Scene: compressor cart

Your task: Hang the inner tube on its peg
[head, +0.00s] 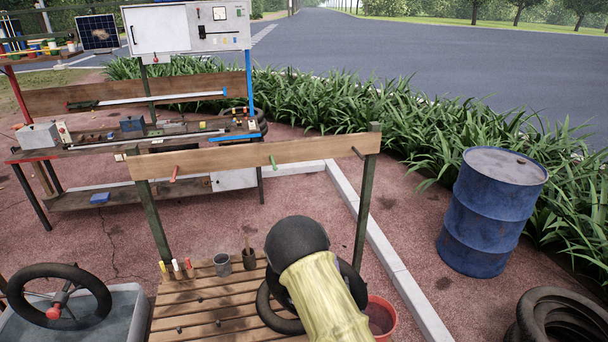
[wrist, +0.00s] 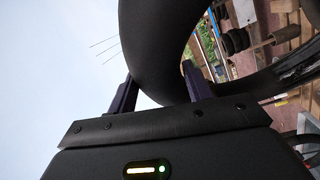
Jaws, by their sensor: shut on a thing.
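The black inner tube (wrist: 165,40) fills the upper middle of the wrist view, with the fingers of my gripper (wrist: 160,90) on either side of it. My gripper is shut on the tube. In the head view, a dark curve of the tube (head: 266,308) shows beside my arm, above the slatted bench; my arm hides the rest and my gripper. A wooden rail across two posts carries a red peg (head: 174,174), a green peg (head: 272,161) and a dark peg (head: 357,152). No tube hangs on these pegs. Which one is the tube's peg, I cannot tell.
The slatted bench (head: 205,311) holds a grey cup (head: 222,263), a second cup and coloured markers. A grey tub (head: 128,305) with a black ring stands left. A red bucket (head: 381,318), blue drum (head: 492,212) and stacked tyres (head: 560,318) stand right.

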